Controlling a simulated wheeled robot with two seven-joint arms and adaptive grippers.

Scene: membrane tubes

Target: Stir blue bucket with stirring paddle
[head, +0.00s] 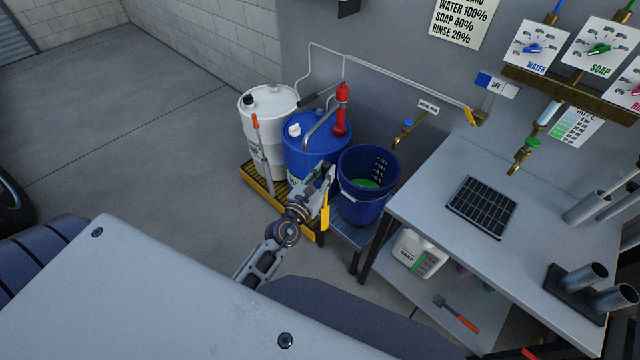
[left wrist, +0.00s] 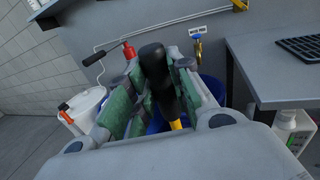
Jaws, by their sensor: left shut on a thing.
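The blue bucket (head: 362,209) stands upright on a low stand left of the table, with green liquid (head: 366,183) inside. My left gripper (head: 326,177) is just left of the bucket's rim. In the left wrist view my left gripper (left wrist: 155,95) is shut on the black handle of the stirring paddle (left wrist: 157,70), with a yellow part (left wrist: 176,124) below the handle. In the head view a yellow strip of the paddle (head: 325,214) shows beside the bucket's left side. The paddle's lower end is hard to make out. My right gripper is not in view.
A blue drum (head: 310,150) with a red pump (head: 341,105) and a white drum (head: 268,118) stand left of the bucket on a yellow spill tray (head: 262,190). The grey table (head: 440,190) stands close on the right. A brass tap (head: 405,130) is on the wall behind.

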